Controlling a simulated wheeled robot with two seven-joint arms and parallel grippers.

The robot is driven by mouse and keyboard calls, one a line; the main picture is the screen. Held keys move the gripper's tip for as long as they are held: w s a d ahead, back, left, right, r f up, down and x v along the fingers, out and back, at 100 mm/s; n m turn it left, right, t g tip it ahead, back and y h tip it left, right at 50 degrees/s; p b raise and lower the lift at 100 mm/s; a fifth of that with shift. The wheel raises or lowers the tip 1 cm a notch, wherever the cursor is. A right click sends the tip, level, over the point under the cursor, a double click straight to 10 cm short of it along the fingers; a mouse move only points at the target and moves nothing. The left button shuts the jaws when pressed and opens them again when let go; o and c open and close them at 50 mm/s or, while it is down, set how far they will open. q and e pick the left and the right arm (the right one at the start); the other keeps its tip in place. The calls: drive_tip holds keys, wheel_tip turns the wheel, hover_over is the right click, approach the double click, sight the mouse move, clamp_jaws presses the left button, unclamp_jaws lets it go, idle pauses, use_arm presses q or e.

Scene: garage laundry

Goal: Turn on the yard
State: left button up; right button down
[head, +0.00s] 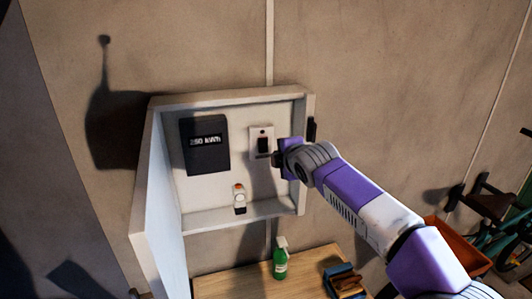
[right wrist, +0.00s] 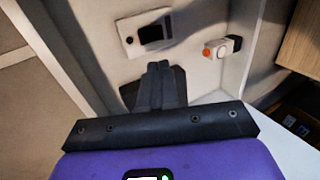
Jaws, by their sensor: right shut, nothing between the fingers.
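A white wall cabinet (head: 228,101) stands open, its door swung out to the left. Inside, a white plate with a dark rocker switch (head: 262,144) is mounted on the right of the back panel. The switch also shows in the right wrist view (right wrist: 150,34), beyond my fingers. A small white device with an orange top (head: 239,197) sits lower down; it also shows in the right wrist view (right wrist: 222,47). My right gripper (head: 266,156) is shut and empty, its tips just below and beside the switch. I cannot tell whether they touch. My left gripper is not seen.
A dark meter reading kWh (head: 205,146) is on the cabinet's left back. Below, a wooden table (head: 235,282) holds a green spray bottle (head: 280,260) and a blue and brown item (head: 343,281). An orange-red bin (head: 458,243) and a bicycle (head: 511,238) are at right.

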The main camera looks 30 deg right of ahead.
sight(264, 150)
drive_tip(key=p+x, duration=0.4)
drive_tip(key=x, duration=1)
drive_tip(key=shift+w+f+t+b, duration=0.2)
drive_tip(key=shift+f+t+b, duration=0.15)
drive_tip(key=shift+b, duration=0.9)
drive_tip(key=shift+r+p, duration=0.25)
drive_tip(key=shift+p, duration=0.05)
drive_tip(key=shift+r, duration=0.1)
